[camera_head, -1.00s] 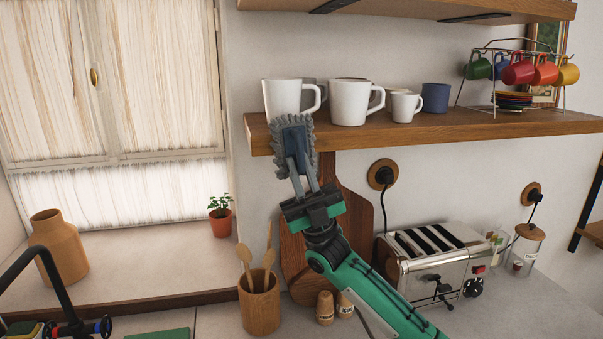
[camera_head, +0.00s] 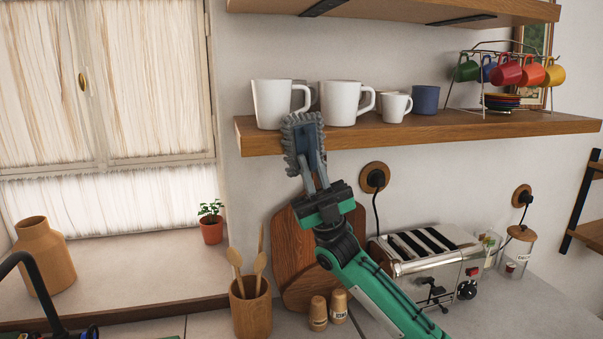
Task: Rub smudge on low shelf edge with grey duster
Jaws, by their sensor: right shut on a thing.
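My right gripper (camera_head: 315,176) is shut on the grey duster (camera_head: 290,146), which has a shaggy fringe and a blue-grey back. The duster is raised at the front edge of the low shelf (camera_head: 430,133), near its left end, and overlaps the edge in view. Whether it touches the wood I cannot tell. No smudge shows; the duster hides part of the edge. My left gripper is not in view.
White mugs (camera_head: 341,104) stand on the shelf just behind the duster, with a blue cup (camera_head: 425,99) and a rack of coloured cups (camera_head: 507,72) further right. Below are cutting boards (camera_head: 290,255), a toaster (camera_head: 425,262) and a utensil pot (camera_head: 251,310).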

